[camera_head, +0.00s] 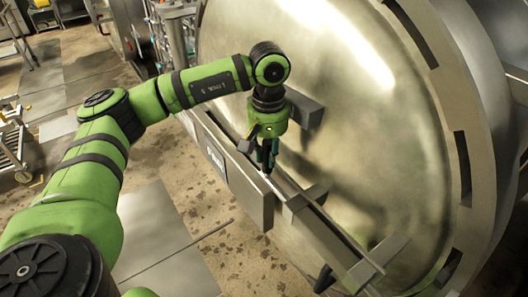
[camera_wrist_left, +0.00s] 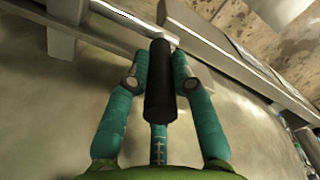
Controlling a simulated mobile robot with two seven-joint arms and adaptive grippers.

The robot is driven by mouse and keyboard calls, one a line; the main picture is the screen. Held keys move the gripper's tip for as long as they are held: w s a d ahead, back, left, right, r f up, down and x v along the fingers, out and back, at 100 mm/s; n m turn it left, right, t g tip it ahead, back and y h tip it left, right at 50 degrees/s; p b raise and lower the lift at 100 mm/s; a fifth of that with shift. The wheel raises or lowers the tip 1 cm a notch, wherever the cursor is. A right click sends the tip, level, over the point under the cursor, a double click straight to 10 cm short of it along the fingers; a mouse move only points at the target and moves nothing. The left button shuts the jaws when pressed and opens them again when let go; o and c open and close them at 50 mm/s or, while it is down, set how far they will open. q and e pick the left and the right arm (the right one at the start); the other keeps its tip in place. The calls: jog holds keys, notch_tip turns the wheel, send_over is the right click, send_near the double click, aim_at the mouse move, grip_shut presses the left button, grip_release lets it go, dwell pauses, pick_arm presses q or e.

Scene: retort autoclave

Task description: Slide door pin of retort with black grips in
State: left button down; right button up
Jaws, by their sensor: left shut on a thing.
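The retort's large round metal door (camera_head: 345,130) fills the middle and right of the head view. My left gripper (camera_head: 266,165) points down at the bar assembly across the door's face. In the left wrist view its teal fingers (camera_wrist_left: 160,78) are shut on the door pin's black grip (camera_wrist_left: 160,95), one finger on each side. In the head view the fingers mostly hide this grip. Another black grip (camera_head: 323,279) shows lower on the assembly. How far the pin sits in its holder cannot be told. My right gripper is not in view.
A metal bar (camera_head: 345,242) with brackets runs diagonally across the door. A flat plate (camera_head: 230,170) stands beside the gripper. A wheeled metal cart (camera_head: 12,145) is at the far left. Stained floor (camera_head: 160,190) lies open left of the door.

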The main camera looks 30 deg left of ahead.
pick_arm(q)
jog(key=shift+s+d+f, duration=0.1)
jog(key=shift+s+f, duration=0.05)
jog(key=shift+f, duration=0.05)
jog(key=c, duration=1.1)
grip_release()
jog(key=shift+d, duration=0.1)
jog(key=shift+o, duration=0.2)
jog(key=shift+d+r, duration=0.1)
jog(key=shift+r, duration=0.15)
notch_tip(320, 180, up, 12)
jog(key=shift+f, duration=0.1)
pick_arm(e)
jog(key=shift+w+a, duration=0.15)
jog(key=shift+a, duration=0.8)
